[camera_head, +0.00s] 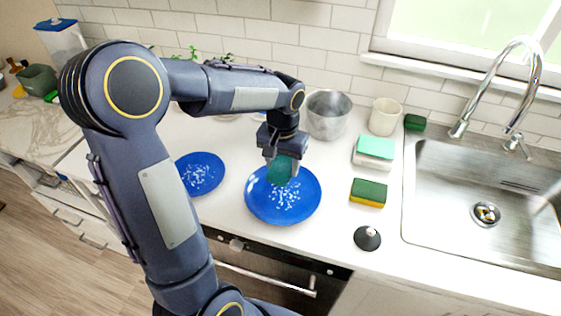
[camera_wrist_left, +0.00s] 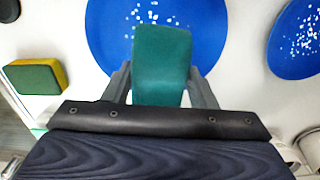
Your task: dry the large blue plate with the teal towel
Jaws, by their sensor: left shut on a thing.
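The large blue plate (camera_head: 303,206) lies on the white counter in front of my left arm, with white droplet-like specks over its middle. It also shows in the left wrist view (camera_wrist_left: 101,37). My left gripper (camera_head: 282,166) points down over the plate's upper part. It is shut on the teal towel (camera_head: 283,173), a folded piece between the fingers in the left wrist view (camera_wrist_left: 161,62). The towel's lower end is over the plate; I cannot tell whether it touches. The towel hides part of the plate. My right gripper is not in view.
A smaller blue plate (camera_head: 202,174) with specks lies to the left. Green-and-yellow sponge (camera_head: 368,193), black-knobbed item (camera_head: 367,238) and steel sink (camera_head: 480,175) are to the right.

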